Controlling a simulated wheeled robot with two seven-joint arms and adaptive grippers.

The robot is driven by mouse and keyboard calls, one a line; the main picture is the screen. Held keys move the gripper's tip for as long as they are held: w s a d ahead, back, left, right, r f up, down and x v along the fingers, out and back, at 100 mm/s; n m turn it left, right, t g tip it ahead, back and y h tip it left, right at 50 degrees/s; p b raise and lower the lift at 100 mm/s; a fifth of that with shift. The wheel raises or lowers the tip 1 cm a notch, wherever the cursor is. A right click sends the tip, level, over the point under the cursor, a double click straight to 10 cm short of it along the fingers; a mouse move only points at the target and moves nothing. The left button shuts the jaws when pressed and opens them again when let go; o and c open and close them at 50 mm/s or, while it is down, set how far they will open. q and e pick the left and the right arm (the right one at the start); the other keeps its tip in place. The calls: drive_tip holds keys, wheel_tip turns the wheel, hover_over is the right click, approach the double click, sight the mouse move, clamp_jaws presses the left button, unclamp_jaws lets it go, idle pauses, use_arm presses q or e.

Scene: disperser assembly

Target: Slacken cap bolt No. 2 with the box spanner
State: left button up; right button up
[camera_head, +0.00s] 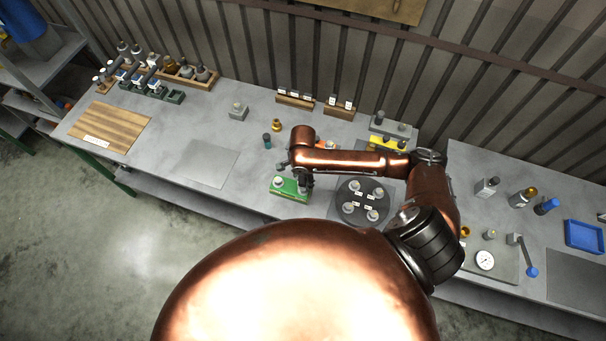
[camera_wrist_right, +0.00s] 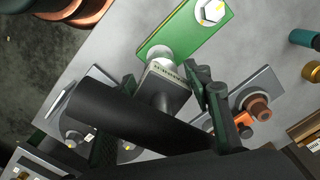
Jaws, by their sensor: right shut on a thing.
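My right gripper (camera_head: 305,180) reaches down at the near end of a green block (camera_head: 290,196). It is shut on a tool with a grey labelled body (camera_wrist_right: 165,88) and a thick black bar (camera_wrist_right: 130,118), which I take to be the box spanner. In the right wrist view the tool's end meets or overlaps a pale round part (camera_wrist_right: 155,55) on the green block; I cannot tell if it is seated. A bare hex bolt (camera_wrist_right: 210,12) shows at the block's other end. Bolt numbers are not readable. My left gripper is not in view.
A dark round plate (camera_head: 362,222) with several labelled pale parts stands just right of the green block. An orange part (camera_wrist_right: 245,117) on a grey block is near the gripper. A wooden board (camera_head: 110,128) lies far left. Bench between is mostly clear.

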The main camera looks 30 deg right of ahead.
drive_tip(key=m+p, duration=0.2)
drive_tip(key=p, duration=0.1)
drive_tip(key=shift+a+r, duration=0.1)
drive_tip(key=shift+r, duration=0.05)
drive_tip(key=shift+m, duration=0.6)
drive_tip(key=shift+f+m, duration=0.4)
drive_tip(key=shift+m, duration=1.1)
drive_tip(key=shift+w, duration=0.1)
drive_tip(key=shift+f, duration=0.7)
drive_tip(key=shift+f, duration=0.3)
drive_tip(key=shift+f, duration=0.65)
